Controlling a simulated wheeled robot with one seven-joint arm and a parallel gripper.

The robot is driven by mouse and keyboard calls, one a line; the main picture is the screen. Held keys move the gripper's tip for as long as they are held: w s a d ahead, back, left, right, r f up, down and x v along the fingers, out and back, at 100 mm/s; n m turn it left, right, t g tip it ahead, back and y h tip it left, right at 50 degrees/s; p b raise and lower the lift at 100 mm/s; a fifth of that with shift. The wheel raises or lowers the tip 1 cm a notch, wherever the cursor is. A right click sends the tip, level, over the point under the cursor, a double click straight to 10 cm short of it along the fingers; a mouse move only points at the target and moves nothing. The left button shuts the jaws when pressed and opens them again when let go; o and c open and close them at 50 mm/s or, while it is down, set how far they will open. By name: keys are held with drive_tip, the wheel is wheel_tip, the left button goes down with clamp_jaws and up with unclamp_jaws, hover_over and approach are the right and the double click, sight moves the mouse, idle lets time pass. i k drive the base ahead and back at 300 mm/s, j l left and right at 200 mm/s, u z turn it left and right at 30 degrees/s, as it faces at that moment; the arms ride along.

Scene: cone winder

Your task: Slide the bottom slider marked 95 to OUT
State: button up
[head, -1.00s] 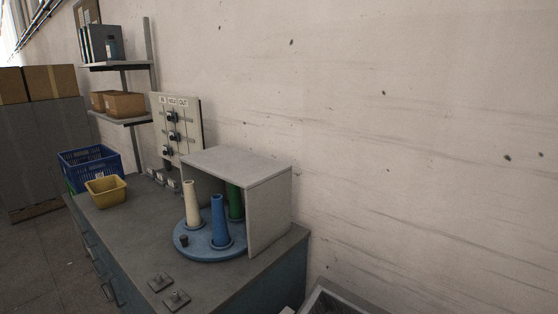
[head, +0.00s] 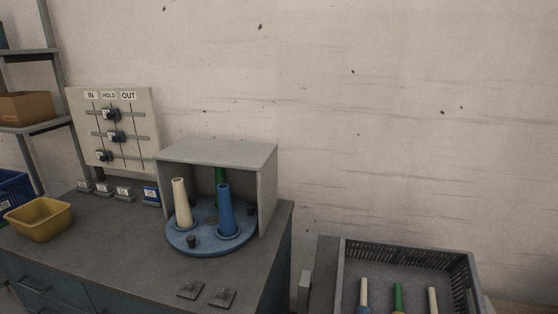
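A pale board (head: 137,112) with columns headed IN, HOLD and OUT stands upright at the back of the bench in the head view. It carries three dark sliders on horizontal rails. The top slider (head: 110,115) and the middle slider (head: 115,136) sit near the HOLD line. My gripper does not show in this view.
A grey open-fronted housing (head: 217,153) holds a blue turntable (head: 202,248) with cones, right of the board. A yellow bin (head: 40,222) stands left on the bench (head: 115,240). Small labelled blocks line the board's foot. A grey crate (head: 410,252) with cones is at lower right.

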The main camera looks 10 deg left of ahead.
sight(101, 157)
drive_tip(key=j, duration=5.35)
drive_tip(key=i+j, duration=0.1)
drive_tip(key=j, duration=0.3)
drive_tip(key=i+j, duration=0.1)
drive_tip(key=j, duration=0.3)
drive_tip(key=i+j, duration=0.1)
drive_tip(key=j, duration=0.35)
